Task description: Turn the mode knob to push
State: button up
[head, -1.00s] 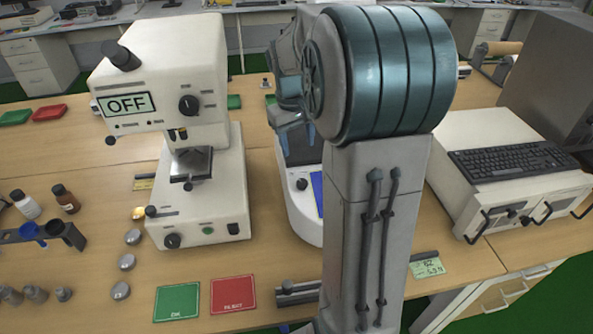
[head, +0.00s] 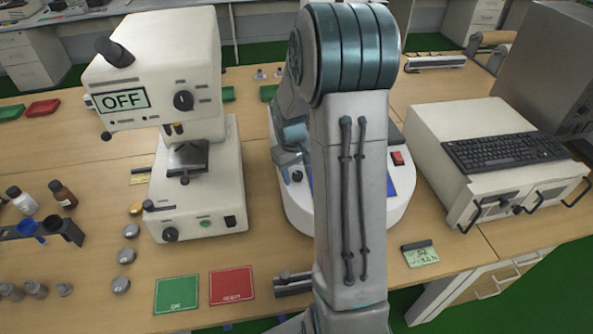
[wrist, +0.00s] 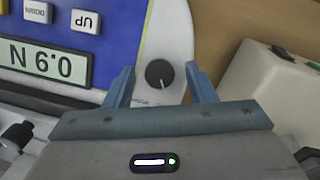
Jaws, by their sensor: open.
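The mode knob (wrist: 159,73) is a small dark round knob with a pale pointer line, on the white rim of the force tester beside its blue panel (wrist: 75,22). Markings around it are too small to read. My gripper (wrist: 160,70) is open, its two blue fingers on either side of the knob in the wrist view, with gaps visible; how high they are above it I cannot tell. In the head view the knob (head: 297,176) shows just below my gripper (head: 290,152), and my arm hides much of the white tester (head: 385,222).
A white hardness tester (head: 200,190) reading OFF stands to the left. A white box with a keyboard (head: 505,150) stands right. Green (head: 177,293) and red (head: 231,284) mats lie in front.

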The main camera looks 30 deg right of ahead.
jog(key=c, duration=1)
jog(key=shift+o, duration=0.2)
jog(key=shift+m, duration=0.4)
jog(key=m+b, duration=0.1)
jog(key=m, duration=0.1)
jog(key=m+y+b, duration=0.1)
jog(key=m, duration=0.2)
jog(key=shift+d+m+y+b, duration=0.15)
jog(key=shift+m+y+b, duration=0.15)
jog(key=m+b, duration=0.1)
jog(key=m, duration=0.1)
jog(key=m+t+y, duration=0.1)
jog(key=m, duration=0.2)
jog(key=shift+s+d+t+b, duration=0.1)
jog(key=shift+t+b, duration=0.2)
jog(key=shift+b, duration=0.05)
jog(key=o, duration=1)
jog(key=shift+c, duration=0.2)
